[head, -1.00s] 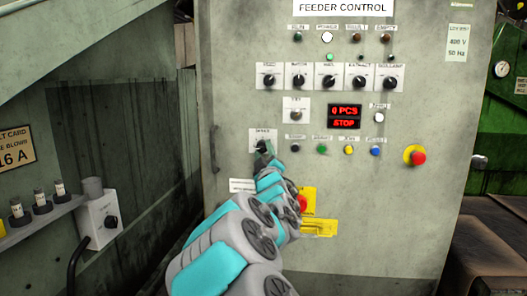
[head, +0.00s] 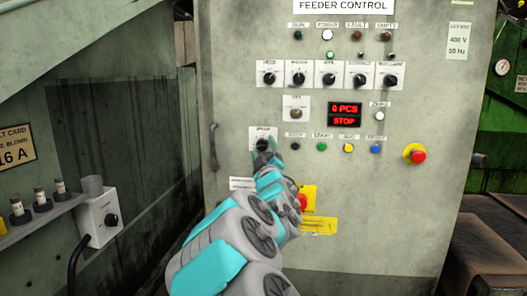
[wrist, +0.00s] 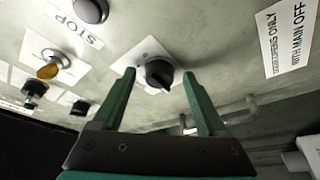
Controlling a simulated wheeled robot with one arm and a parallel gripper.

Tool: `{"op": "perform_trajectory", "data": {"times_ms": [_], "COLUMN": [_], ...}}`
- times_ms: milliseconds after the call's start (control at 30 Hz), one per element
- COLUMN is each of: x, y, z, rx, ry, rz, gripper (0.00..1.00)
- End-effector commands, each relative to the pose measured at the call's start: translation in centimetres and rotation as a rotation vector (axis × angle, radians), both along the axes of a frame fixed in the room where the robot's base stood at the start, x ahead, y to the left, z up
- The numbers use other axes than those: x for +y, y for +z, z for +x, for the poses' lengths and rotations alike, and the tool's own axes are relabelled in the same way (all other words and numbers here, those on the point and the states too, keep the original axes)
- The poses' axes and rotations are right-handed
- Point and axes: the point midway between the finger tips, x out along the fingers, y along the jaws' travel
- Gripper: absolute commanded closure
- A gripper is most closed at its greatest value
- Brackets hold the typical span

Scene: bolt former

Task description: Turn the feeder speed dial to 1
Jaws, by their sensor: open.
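The feeder speed dial (head: 262,145) is a black knob on a small white plate, at the lower left of the grey feeder control panel. In the wrist view the knob (wrist: 160,74) shows ahead of my gripper (wrist: 164,72), between the lines of its two green fingers. The fingers are open and apart from the knob, one on each side. In the head view my gripper (head: 266,158) is just below the dial and partly covers it. The dial's scale marks and its setting are too small to read.
A display (head: 345,115) reads 0 PCS and STOP. A row of coloured buttons (head: 322,147) lies right of the dial, with several black knobs (head: 330,79) above. A red emergency button (head: 418,156) is at the right. A door handle (head: 214,148) is at the left.

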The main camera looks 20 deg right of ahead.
Motion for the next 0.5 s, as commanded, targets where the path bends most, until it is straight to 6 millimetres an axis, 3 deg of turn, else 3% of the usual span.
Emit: {"op": "perform_trajectory", "data": {"times_ms": [500], "x": [1.9], "y": [-1.6], "z": [-5.5], "rx": [-0.001], "ry": [0.001], "rz": [-0.001], "gripper": [0.24]}}
